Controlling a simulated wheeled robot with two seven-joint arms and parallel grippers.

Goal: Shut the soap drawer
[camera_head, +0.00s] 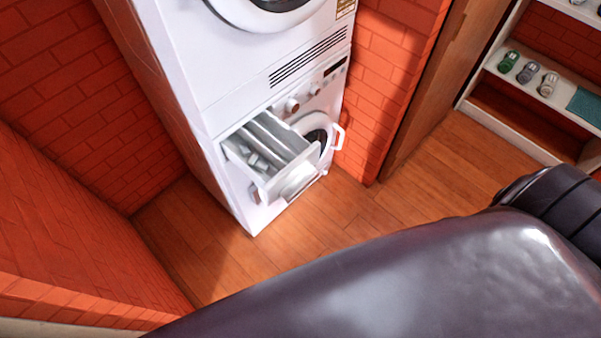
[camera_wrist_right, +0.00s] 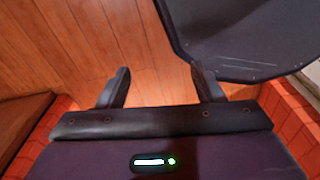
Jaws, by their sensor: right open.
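The soap drawer (camera_head: 292,180) is pulled out from the lower white machine (camera_head: 237,190) in the head view. Its open top shows several compartments, and its pale front panel stands clear of the machine. The drawer does not show in that wrist view. My left gripper is not in view.
The lower machine's round door (camera_head: 318,140), with a white handle, is beside the drawer. A second white machine (camera_head: 215,50) is stacked above. Brick walls (camera_head: 75,130) stand at the left. A white shelf (camera_head: 525,85) holds small jars at right.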

